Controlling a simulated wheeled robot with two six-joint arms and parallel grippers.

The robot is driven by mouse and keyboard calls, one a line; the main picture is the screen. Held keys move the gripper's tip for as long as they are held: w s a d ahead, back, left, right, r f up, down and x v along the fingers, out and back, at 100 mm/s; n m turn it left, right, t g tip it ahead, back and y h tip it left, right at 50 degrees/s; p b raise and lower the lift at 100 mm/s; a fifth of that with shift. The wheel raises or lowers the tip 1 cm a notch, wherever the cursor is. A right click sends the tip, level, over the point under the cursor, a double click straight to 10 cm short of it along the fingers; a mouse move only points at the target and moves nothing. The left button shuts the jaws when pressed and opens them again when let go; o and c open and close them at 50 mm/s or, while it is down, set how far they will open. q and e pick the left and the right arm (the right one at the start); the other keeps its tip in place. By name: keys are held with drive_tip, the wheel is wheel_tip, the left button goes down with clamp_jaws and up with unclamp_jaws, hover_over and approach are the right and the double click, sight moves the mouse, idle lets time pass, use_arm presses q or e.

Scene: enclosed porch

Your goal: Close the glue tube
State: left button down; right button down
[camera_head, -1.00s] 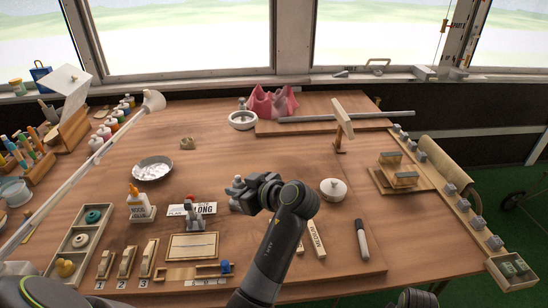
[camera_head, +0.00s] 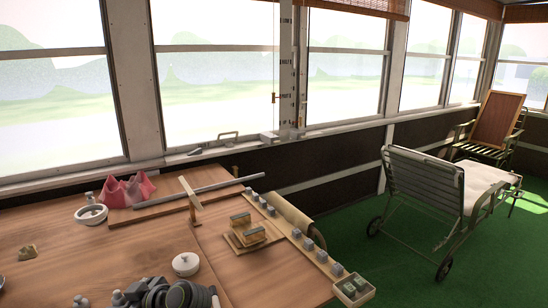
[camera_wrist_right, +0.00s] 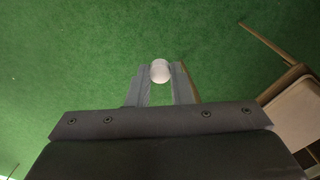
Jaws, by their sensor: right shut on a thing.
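In the right wrist view my right gripper (camera_wrist_right: 161,68) is shut on a small white round thing (camera_wrist_right: 160,73), held at its fingertips above green floor. I cannot tell from its end what this thing is. No glue tube can be made out in the current views. In the head view my left gripper (camera_head: 150,291) is at the bottom edge over the worktable, cut off by the frame. Its fingers are not clear. A grey knob-shaped thing (camera_head: 118,297) is beside its tip; whether it is held cannot be told.
The worktable (camera_head: 100,245) bears a lidded white pot (camera_head: 186,263), a white bowl (camera_head: 91,214), a pink piece (camera_head: 128,190) and a long grey rod (camera_head: 215,188). A wheeled lounge chair (camera_head: 440,190) stands on green floor (camera_head: 400,260) at right.

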use_arm(q)
drive_tip(key=shift+w+a+r, duration=0.1)
drive_tip(key=shift+w+r, duration=0.45)
drive_tip(key=shift+r, duration=0.05)
drive_tip(key=w+a+r+n+g, duration=0.2)
drive_tip(key=w+a+r+g, duration=0.15)
drive_tip(key=a+r, duration=0.65)
drive_tip(key=w+a+r+n+g, duration=0.2)
drive_tip(key=w+a+r, duration=0.3)
drive_tip(key=a, duration=1)
drive_tip(key=w+d+f+m+t+h, duration=0.1)
drive_tip(key=w+d+f+m+t, duration=0.2)
drive_tip(key=f+m+t, duration=0.7)
drive_tip(key=w+d+f+m+t+h, duration=0.35)
drive_tip(key=d+f+t+h, duration=0.2)
drive_tip(key=d, duration=0.45)
drive_tip(key=s+d+r+m+h, duration=0.2)
drive_tip(key=d, duration=0.7)
drive_tip(key=s+d+r+m+h, duration=0.2)
drive_tip(key=d+h, duration=0.1)
drive_tip(key=d, duration=0.5)
drive_tip(key=s+d+r+m, duration=0.1)
drive_tip(key=s+d+r, duration=0.3)
drive_tip(key=s, duration=0.2)
drive_tip(key=s+d+r+m+h+p, duration=0.1)
drive_tip(key=s+d+r, duration=0.3)
drive_tip(key=s, duration=0.3)
drive_tip(key=shift+r, duration=0.7)
